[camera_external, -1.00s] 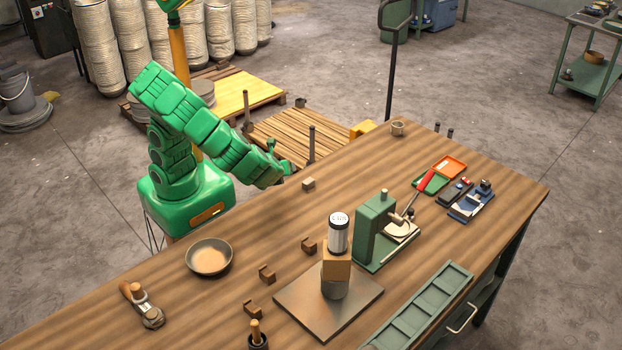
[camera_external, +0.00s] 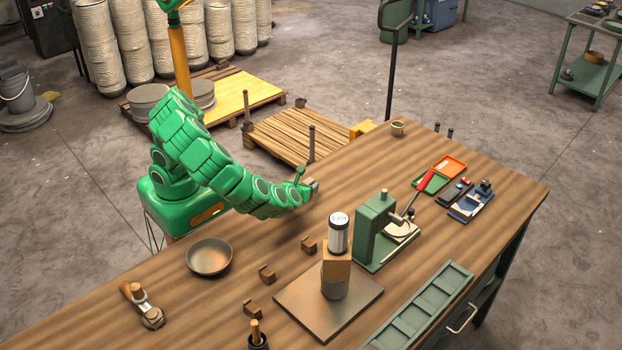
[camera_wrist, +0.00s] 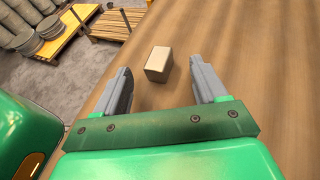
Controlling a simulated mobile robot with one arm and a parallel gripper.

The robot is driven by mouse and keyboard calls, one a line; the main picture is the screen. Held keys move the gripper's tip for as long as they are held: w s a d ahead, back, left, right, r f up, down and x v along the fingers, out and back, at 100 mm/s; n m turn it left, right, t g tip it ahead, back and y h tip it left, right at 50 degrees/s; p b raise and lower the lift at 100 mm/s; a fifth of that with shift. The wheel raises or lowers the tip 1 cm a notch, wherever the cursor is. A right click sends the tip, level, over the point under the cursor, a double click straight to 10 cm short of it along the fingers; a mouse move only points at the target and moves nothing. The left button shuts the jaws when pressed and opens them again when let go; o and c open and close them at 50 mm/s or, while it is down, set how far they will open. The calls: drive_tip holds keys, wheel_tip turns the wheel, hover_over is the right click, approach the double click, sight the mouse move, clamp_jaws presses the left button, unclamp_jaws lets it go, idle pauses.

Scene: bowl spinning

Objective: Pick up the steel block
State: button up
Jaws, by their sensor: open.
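A small plain block (camera_wrist: 159,64), greyish tan, lies on the wooden bench top; I take it for the steel block, though its material is hard to tell. In the wrist view my gripper (camera_wrist: 160,66) is open, and the block lies between and slightly beyond the two grey fingertips, with a gap on each side. In the external view my gripper (camera_external: 306,189) is low over the bench's far left edge, right at this block (camera_external: 314,184). The fingers there are small and partly hidden by my arm.
Several notched brown blocks (camera_external: 308,245) stand nearer the camera. A stack with a brown cube (camera_external: 336,264) and a labelled can (camera_external: 338,234) stands on a plate (camera_external: 308,311). A green press (camera_external: 374,229) is beside it. A shallow bowl (camera_external: 209,257) sits left. Bench around the block is clear.

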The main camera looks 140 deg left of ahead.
sight(308, 182)
drive_tip(key=shift+x, duration=2.8)
drive_tip(key=shift+s, duration=0.1)
drive_tip(key=shift+c, duration=0.3)
drive_tip(key=shift+d, duration=0.1)
clamp_jaws()
